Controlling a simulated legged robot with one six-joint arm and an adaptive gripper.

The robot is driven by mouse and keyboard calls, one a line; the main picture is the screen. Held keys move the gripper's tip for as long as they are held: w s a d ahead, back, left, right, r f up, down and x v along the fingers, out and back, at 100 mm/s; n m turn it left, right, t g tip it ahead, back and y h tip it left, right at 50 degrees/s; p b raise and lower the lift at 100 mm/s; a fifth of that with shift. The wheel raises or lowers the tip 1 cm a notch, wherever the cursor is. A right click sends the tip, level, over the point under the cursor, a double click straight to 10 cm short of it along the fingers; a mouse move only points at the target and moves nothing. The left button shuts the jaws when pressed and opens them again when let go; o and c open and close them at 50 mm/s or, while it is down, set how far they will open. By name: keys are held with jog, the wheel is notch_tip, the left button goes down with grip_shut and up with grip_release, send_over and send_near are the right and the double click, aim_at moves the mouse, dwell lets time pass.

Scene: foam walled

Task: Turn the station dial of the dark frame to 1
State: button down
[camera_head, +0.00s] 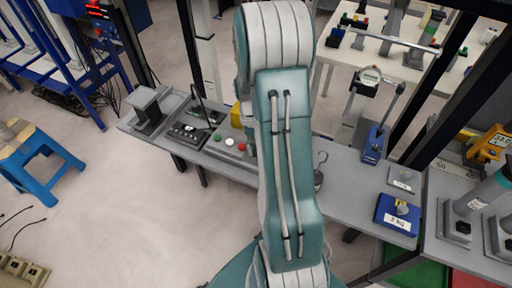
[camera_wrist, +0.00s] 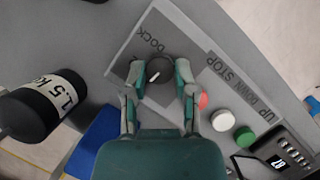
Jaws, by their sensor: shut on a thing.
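A dark round knob (camera_wrist: 159,71) with a small white mark sits on a grey panel (camera_wrist: 135,62) in the wrist view. The panel is printed DOCK above the knob, and UP, DOWN and STOP to the right. My gripper (camera_wrist: 159,73) has one fingertip on each side of the knob and is shut on it. Any numbers around the knob are hidden or too small to read. In the head view my arm covers the gripper and knob. The panel's left end (camera_head: 213,149) shows there beside the arm.
Red (camera_wrist: 203,101), white (camera_wrist: 222,120) and green (camera_wrist: 244,136) buttons lie close right of my gripper. A black 1.5 KG weight (camera_wrist: 30,114) and a blue object (camera_wrist: 96,146) are at left. Open floor (camera_head: 150,225) lies in front of the bench.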

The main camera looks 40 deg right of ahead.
jog(key=shift+a+f+n, duration=0.1)
jog(key=shift+n, duration=0.3)
jog(key=shift+c, duration=2.1)
grip_release()
jog(key=v, duration=1.2)
jog(key=shift+w+a, duration=0.1)
